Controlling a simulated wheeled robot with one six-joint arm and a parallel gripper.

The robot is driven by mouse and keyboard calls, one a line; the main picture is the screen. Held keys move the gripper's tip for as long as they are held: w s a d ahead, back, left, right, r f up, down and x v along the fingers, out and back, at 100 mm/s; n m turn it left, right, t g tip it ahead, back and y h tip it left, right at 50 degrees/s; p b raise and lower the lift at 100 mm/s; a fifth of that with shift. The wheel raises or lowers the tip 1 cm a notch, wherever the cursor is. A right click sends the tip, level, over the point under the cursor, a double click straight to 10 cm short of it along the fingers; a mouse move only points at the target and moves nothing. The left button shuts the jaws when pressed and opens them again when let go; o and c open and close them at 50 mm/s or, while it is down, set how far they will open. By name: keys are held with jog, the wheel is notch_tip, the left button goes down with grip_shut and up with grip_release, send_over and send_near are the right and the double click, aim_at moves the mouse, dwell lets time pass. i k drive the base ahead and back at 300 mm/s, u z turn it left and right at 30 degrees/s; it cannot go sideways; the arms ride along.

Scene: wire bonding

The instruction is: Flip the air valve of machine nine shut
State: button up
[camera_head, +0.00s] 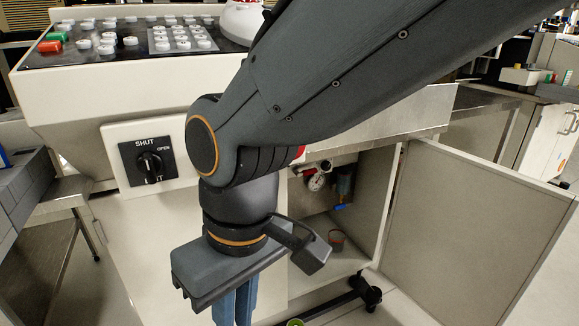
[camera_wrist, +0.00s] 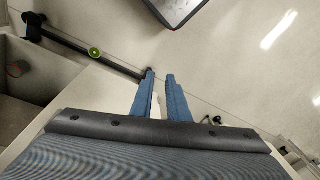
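A square black switch plate (camera_head: 147,163) with a rotary knob sits on the machine's front, marked SHUT at the top and OPEN at its upper right; its lower lettering is partly hidden. Inside the open cabinet, a round pressure gauge (camera_head: 316,182) shows with small red fittings (camera_head: 325,164) beside it. My arm hides part of these fittings, so I cannot tell the valve handle's position. My gripper (camera_head: 233,318) points down in front of the cabinet, below the switch plate. In the wrist view its two blue fingers (camera_wrist: 160,75) stand apart with nothing between them.
The cabinet door (camera_head: 470,235) stands open to the right. A small reddish cup (camera_head: 336,240) sits inside the cabinet. A steel table (camera_head: 45,240) stands at left.

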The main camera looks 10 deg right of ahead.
aim_at(311, 171)
jog(key=z, duration=0.55)
jog(key=k, duration=1.3)
jog(key=z, duration=1.2)
jog(key=i, duration=1.15)
jog(key=u, duration=0.7)
jog(key=i, duration=0.45)
jog(key=u, duration=0.5)
